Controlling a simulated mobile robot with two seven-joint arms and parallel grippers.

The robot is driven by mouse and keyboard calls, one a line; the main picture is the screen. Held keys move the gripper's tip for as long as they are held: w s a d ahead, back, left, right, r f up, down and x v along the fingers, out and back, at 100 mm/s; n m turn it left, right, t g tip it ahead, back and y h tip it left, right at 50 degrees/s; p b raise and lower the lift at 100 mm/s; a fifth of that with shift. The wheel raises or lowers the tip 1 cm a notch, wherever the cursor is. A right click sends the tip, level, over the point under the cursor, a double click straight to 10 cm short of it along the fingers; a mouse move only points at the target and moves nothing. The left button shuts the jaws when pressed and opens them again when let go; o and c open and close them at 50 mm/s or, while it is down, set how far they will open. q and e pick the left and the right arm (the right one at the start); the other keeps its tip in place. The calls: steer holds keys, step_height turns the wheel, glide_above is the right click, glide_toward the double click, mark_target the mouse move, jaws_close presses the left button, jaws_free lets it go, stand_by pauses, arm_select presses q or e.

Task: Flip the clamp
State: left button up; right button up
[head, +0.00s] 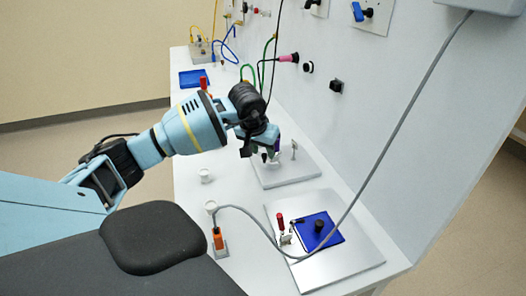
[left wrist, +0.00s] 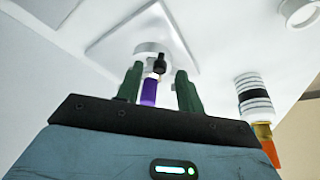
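A clamp with a purple handle (left wrist: 149,91) and a black tip (left wrist: 158,63) stands on a white round base on the middle grey plate (head: 300,174). In the head view my left gripper (head: 270,156) hangs over that plate and mostly hides the clamp. In the left wrist view its green fingers (left wrist: 160,85) are apart, with the purple handle between them. A gap shows on the right side of the handle; contact on the left side is unclear. My right gripper is not in view.
The wall (head: 400,90) with fittings rises on the right.

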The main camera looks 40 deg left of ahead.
arm_select(q)
steer(key=shift+w+f, duration=0.25)
steer(key=shift+f, duration=0.25)
jaws_close()
